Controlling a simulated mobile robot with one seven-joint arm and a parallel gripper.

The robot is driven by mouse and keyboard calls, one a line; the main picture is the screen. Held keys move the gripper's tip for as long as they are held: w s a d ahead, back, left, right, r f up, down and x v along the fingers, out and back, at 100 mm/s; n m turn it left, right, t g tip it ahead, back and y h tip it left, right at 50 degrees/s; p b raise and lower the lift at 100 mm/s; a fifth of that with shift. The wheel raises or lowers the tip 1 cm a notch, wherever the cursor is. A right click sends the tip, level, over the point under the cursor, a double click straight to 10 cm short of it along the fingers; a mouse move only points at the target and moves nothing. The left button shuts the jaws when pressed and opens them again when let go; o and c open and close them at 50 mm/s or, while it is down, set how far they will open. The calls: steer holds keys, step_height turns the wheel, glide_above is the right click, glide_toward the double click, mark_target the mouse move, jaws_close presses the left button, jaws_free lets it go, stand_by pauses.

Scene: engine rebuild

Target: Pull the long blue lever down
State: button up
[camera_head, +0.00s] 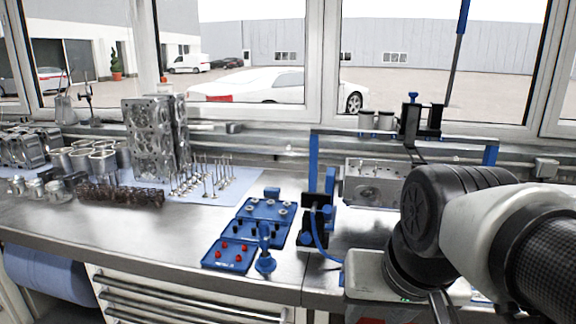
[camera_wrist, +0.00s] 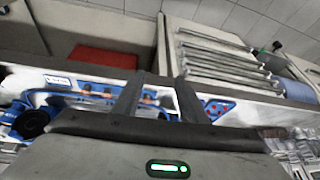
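The long blue lever (camera_head: 463,17) stands nearly upright at the right of the head view. Its upper part is blue and its lower rod is dark. Its top is cut off by the frame edge, and its lower end comes down behind the dark clamp parts on a blue frame (camera_head: 400,137). My gripper shows in the wrist view (camera_wrist: 160,82) with its two dark fingers apart and nothing visible between them. In the head view my arm fills the lower right, in front of and below the lever, and hides most of the gripper. The lever is not recognisable in the wrist view.
Blue trays (camera_head: 262,210) with small parts lie on the metal bench. A grey metal block (camera_head: 376,183) sits under the blue frame. Engine heads (camera_head: 155,135), valves and pistons stand at the left. Drawers (camera_wrist: 225,58) and a red patch (camera_wrist: 103,57) show in the wrist view.

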step_height(320, 180, up, 19)
steer(key=s+d+n+p, duration=0.1)
steer(key=p, duration=1.8)
steer(key=shift+s+d+t+p, duration=0.2)
steer(key=shift+d+t+p, duration=0.1)
